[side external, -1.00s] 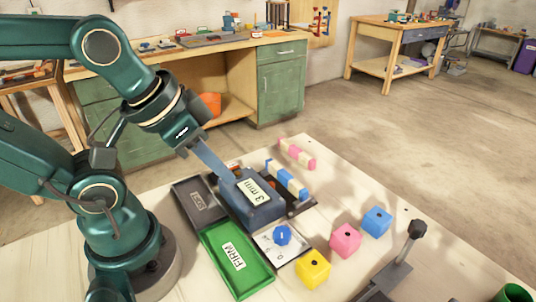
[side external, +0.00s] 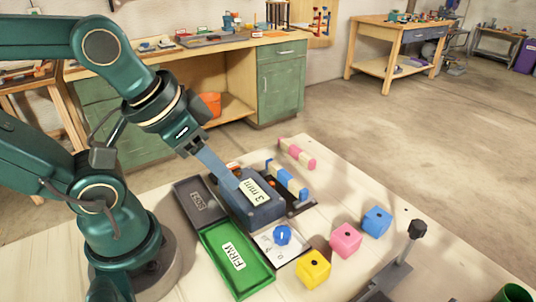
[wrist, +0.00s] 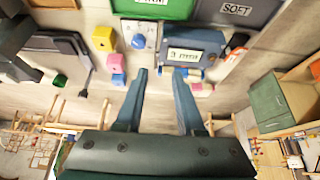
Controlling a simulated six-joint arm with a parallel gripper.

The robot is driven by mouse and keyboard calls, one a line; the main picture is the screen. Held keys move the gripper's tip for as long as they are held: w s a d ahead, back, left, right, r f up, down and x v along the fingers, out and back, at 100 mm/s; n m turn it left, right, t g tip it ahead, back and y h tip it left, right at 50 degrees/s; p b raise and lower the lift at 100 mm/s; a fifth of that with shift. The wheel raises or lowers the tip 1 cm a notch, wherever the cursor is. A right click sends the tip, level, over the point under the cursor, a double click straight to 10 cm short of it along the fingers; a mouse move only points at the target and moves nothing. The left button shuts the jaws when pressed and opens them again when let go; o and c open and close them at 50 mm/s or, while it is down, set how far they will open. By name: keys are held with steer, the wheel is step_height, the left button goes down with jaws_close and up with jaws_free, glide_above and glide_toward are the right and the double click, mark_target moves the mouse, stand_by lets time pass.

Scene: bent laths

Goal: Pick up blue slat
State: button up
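The blue slat (side external: 288,180), banded blue and cream, lies behind the grey box with the "3 mm" display (side external: 256,192). Part of it also shows beyond that box in the wrist view (wrist: 194,73), beside the right finger's tip. A pink and cream slat (side external: 297,153) lies farther back. My gripper (wrist: 161,72) is open in the wrist view, with a clear gap between its two fingers and nothing held. In the side view my gripper (side external: 236,186) points down and right, its fingers overlapping the display box's left part; whether they touch it is unclear.
A green FIRM tray (side external: 211,234) and a dark SOFT tray (side external: 181,190) lie left of the box. A blue-knob dial panel (side external: 283,236) is in front. Yellow (side external: 313,268), pink (side external: 344,240) and blue (side external: 376,221) blocks and a black-knobbed stand (side external: 410,246) are to the right.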

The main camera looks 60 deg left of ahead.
steer(key=w+r+n, duration=0.4)
steer(key=n, duration=0.3)
steer(key=n+g, duration=0.6)
steer(key=n, duration=0.5)
glide_above(286, 174)
step_height(286, 174, down, 12)
steer(key=shift+r, duration=0.1)
steer(key=shift+a+f, duration=0.1)
steer(key=shift+f, duration=2.65)
jaws_close()
